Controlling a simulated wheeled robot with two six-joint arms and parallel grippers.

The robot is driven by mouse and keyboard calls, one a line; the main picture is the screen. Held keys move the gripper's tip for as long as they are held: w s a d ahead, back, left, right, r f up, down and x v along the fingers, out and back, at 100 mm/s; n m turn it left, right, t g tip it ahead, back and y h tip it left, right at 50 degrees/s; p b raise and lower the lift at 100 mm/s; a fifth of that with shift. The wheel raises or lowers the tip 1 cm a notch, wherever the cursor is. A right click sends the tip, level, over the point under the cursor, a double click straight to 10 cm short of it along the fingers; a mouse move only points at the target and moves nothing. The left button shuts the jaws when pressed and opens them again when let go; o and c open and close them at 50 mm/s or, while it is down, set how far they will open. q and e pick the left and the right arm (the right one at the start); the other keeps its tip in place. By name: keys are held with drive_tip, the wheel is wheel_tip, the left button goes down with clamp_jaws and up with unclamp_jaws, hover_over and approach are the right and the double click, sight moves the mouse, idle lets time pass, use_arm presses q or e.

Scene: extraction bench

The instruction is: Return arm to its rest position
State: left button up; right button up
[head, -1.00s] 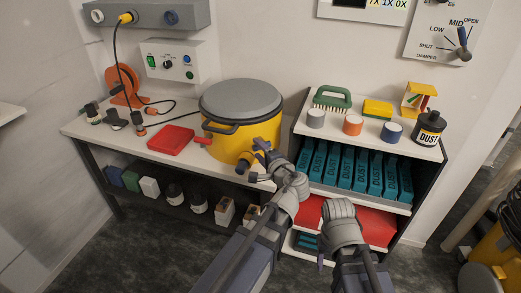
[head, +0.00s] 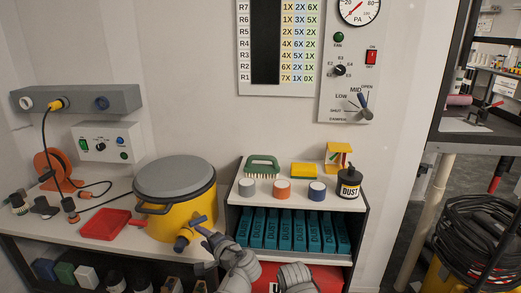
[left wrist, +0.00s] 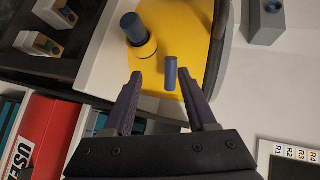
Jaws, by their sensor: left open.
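My left gripper (head: 203,243) is low in the head view, beside the blue-handled outlet (head: 183,240) of the yellow drum (head: 170,222). In the left wrist view the two dark fingers (left wrist: 164,92) are apart with nothing held between them. A small blue handle (left wrist: 171,74) shows just beyond the fingertips, against the yellow drum (left wrist: 185,22); I cannot tell whether it is touched. A blue-ended stub (left wrist: 133,28) stands beside it. A grey link of my right arm shows at the bottom edge of the head view; its gripper is out of view.
A shelf unit (head: 240,207) with blue dust cartons (head: 285,229) stands right of the drum. A red tray (head: 105,224) lies on the bench to the left. A black dust bottle (head: 349,184) is on the shelf top. A damper panel (head: 345,60) hangs above.

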use_arm(q)
drive_tip(key=s+d+r+n+g+h+p, duration=0.2)
drive_tip(key=s+d+g+h+p, duration=0.2)
drive_tip(key=s+d+p, duration=0.4)
drive_tip(key=s+d+r+n+g+h+p, duration=0.2)
drive_tip(key=s+d+g+h+p, duration=0.3)
drive_tip(key=s+d+p, duration=0.3)
drive_tip(key=shift+s+g+p, duration=0.65)
drive_tip(key=shift+s+g, duration=0.05)
drive_tip(key=shift+s, duration=0.1)
drive_tip(key=shift+d+r, duration=0.1)
drive_tip(key=shift+c, duration=0.3)
